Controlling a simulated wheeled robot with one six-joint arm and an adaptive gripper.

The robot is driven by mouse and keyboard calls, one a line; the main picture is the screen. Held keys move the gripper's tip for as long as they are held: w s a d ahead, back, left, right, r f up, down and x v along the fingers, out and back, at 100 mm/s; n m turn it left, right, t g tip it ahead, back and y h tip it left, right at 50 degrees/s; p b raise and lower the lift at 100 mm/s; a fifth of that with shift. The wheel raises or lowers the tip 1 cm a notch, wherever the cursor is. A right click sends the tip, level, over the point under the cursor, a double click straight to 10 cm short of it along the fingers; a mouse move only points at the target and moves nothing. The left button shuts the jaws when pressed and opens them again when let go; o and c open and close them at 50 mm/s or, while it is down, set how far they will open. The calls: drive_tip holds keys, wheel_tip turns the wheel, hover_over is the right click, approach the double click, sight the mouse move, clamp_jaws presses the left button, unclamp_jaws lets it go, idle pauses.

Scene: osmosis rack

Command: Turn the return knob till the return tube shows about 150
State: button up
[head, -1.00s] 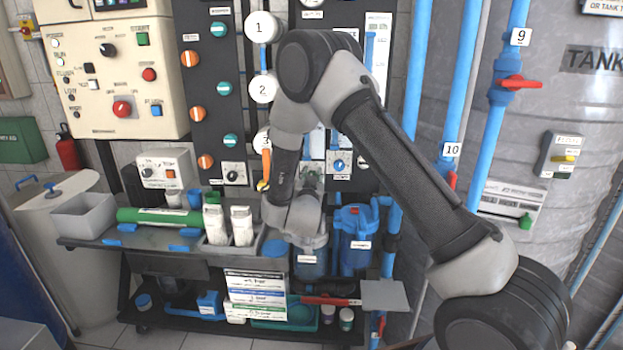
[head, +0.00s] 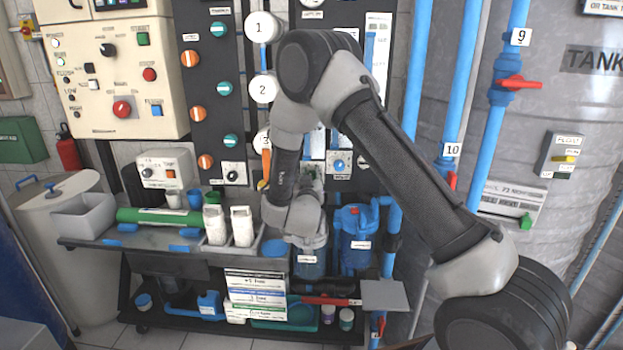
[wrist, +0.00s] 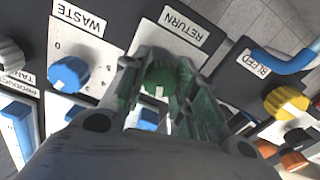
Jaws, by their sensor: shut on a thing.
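The green return knob (wrist: 160,80) sits under the RETURN label (wrist: 184,39) in the wrist view. My gripper (wrist: 160,72) has one finger on each side of the knob and is shut on it. In the head view my arm ends at the panel, and its wrist hides the knob. Tubes with blue fill (head: 371,55) stand on the panel in the head view, partly behind my arm. I cannot read a level on the return tube.
The blue waste knob (wrist: 68,74) is left of my gripper in the wrist view. The yellow bleed knob (wrist: 287,103) is to the right, near a blue pipe (wrist: 285,62). A cart (head: 190,258) stands below the panel.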

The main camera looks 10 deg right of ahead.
drive_tip(key=o, duration=1)
drive_tip(key=shift+s, duration=0.1)
drive_tip(key=v, duration=1.1)
drive_tip(key=shift+s+a, duration=0.15)
drive_tip(key=shift+s, duration=0.2)
